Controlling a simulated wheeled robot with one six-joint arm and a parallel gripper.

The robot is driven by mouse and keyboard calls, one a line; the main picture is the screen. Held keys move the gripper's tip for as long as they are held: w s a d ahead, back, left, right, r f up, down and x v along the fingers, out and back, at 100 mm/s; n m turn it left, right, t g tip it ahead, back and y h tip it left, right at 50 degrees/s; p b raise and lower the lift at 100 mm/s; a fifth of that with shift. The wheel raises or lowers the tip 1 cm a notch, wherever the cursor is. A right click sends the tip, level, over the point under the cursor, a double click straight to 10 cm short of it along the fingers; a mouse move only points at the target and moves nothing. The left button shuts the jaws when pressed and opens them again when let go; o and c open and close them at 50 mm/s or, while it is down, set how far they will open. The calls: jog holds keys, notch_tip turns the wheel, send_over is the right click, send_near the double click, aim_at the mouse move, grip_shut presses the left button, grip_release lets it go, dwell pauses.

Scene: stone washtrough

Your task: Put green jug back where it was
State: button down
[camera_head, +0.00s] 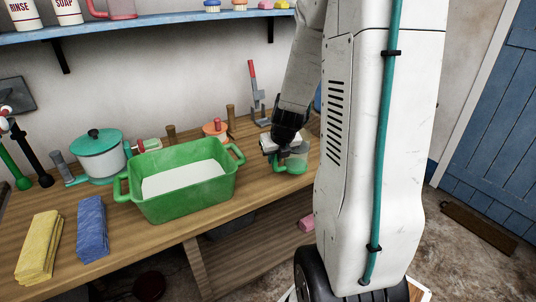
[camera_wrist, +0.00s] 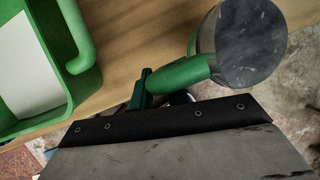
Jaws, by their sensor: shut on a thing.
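The green jug (camera_head: 293,163) is at the right end of the wooden counter, to the right of the green basin. I cannot tell whether its base touches the wood. My gripper (camera_head: 278,153) is shut on the jug, at its handle side, and partly hides it. In the wrist view the jug (camera_wrist: 207,35) shows at the upper right, with a dark grey round face and a green handle (camera_wrist: 180,76) that runs down to my gripper (camera_wrist: 160,95). The fingertips are mostly hidden there.
The green basin (camera_head: 150,205), with a white patch inside, stands left of the jug. A lidded pot (camera_head: 100,163), a small orange pot (camera_head: 214,130) and a red-handled tool (camera_head: 254,85) stand behind. Yellow (camera_head: 38,248) and blue (camera_head: 92,230) cloths lie at the front left.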

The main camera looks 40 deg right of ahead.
jog(key=shift+w+d+f, duration=0.65)
jog(key=shift+w+f, duration=0.05)
jog(key=shift+w, duration=0.65)
jog(key=shift+w+d+f, duration=0.6)
jog(key=shift+w+f, duration=0.15)
jog(key=shift+w, duration=0.55)
jog(key=shift+w+d+f, duration=0.65)
jog(key=shift+w+f, duration=0.05)
jog(key=shift+w, duration=0.65)
jog(key=c, duration=1.4)
grip_release()
jog(key=shift+f, duration=0.1)
jog(key=shift+o, duration=0.2)
